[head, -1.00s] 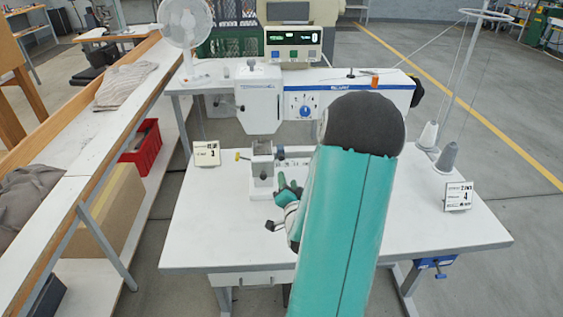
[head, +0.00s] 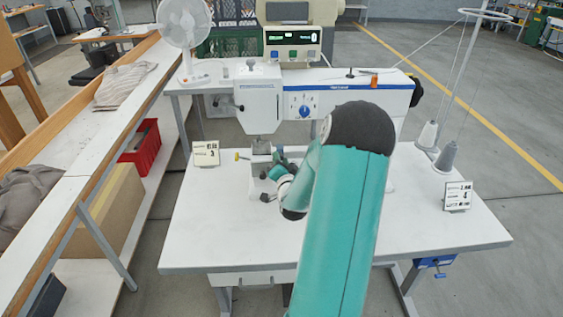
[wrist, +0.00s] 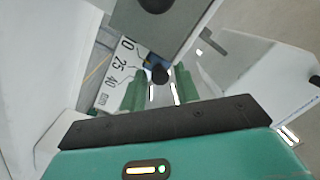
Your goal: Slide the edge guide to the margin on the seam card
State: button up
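The edge guide appears to be the blue block with a black knob (wrist: 160,75) in the wrist view, on a white scale plate (wrist: 110,78) printed 10, 25, 40 and mm. My gripper (wrist: 160,82) has its two green fingers apart, one on each side of the knob, with gaps showing. I cannot tell how deep the fingers reach. In the head view my gripper (head: 281,160) is low beside the machine's post; my arm hides the guide and scale. One small card (head: 206,153) stands left, showing a 3; another card (head: 458,196) stands right, showing a 4. Their smaller print is unreadable.
The white machine head (head: 262,103) overhangs the work area, above a grey post (head: 261,160). A small yellow-tipped part (head: 240,156) sticks out left of the post. Thread cones (head: 445,157) stand at the right. The front of the white table (head: 225,235) is clear.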

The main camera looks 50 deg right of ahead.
grip_shut()
jog(key=shift+s+d, duration=1.15)
jog(key=shift+s, duration=0.15)
jog(key=shift+o, duration=1.5)
grip_release()
jog(key=shift+s, duration=0.15)
jog(key=v, duration=1.3)
jog(key=shift+a, duration=0.3)
jog(key=shift+s, duration=0.15)
